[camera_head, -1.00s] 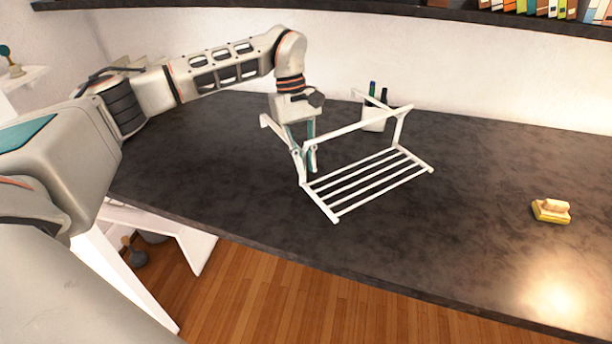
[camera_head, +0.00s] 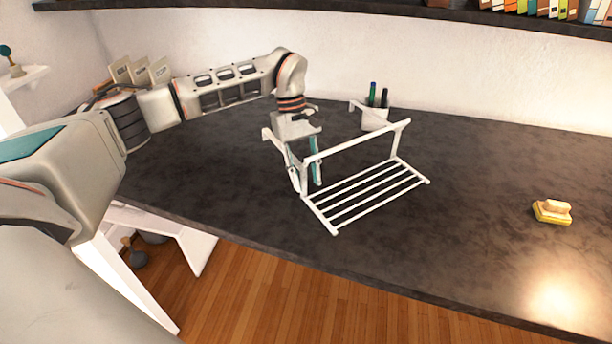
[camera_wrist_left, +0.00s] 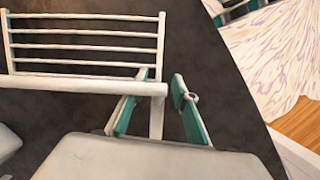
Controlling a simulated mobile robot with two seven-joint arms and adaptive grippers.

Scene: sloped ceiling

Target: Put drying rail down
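The white drying rail (camera_head: 365,194) is on the dark countertop in the head view, its slatted side low and flat and its frame rising toward the back. Its slats also show in the left wrist view (camera_wrist_left: 85,45). My left gripper (camera_head: 305,172) is at the rail's left end, pointing down. In the left wrist view my left gripper (camera_wrist_left: 162,85) has its teal fingers apart, one on each side of a white post of the rail. A dark gap shows between the post and the right finger. My right gripper is not in view.
A white cup with pens (camera_head: 374,118) stands close behind the rail. A yellow sponge (camera_head: 552,212) lies at the right of the countertop (camera_head: 470,240). Open counter lies between them. A dark shelf with books (camera_head: 540,12) runs above, and the counter's front edge drops to wooden floor.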

